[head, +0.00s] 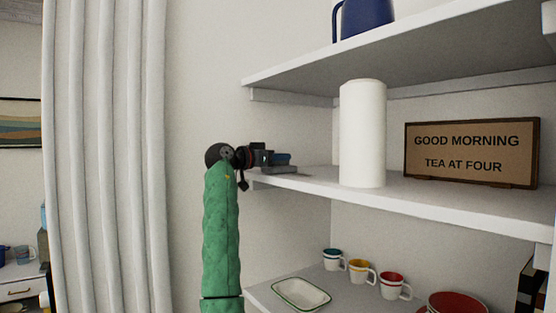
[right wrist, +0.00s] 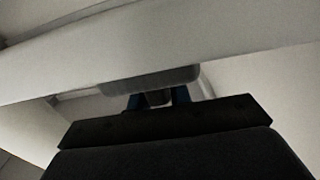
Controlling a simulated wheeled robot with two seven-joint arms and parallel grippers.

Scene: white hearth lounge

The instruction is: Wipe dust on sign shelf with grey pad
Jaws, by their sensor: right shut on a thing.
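The sign shelf (head: 440,206) is the white middle board, bearing a "GOOD MORNING TEA AT FOUR" sign (head: 470,153) at its right. My right gripper (head: 278,159), on a green-sleeved arm, is at the shelf's left end. It is shut on the grey pad (head: 283,170), which lies flat below the fingers; I cannot tell if it touches the board. The pad also shows in the right wrist view (right wrist: 150,80), beyond the blue fingers (right wrist: 156,100). A faint brownish dust patch (head: 303,175) shows just right of the pad. My left gripper is not in view.
A tall white cylinder (head: 362,135) stands on the sign shelf between the pad and the sign. An upper shelf (head: 420,55) with a blue vessel (head: 366,18) hangs above. Mugs (head: 358,270) and a white tray (head: 301,294) sit below. A curtain (head: 105,150) hangs left.

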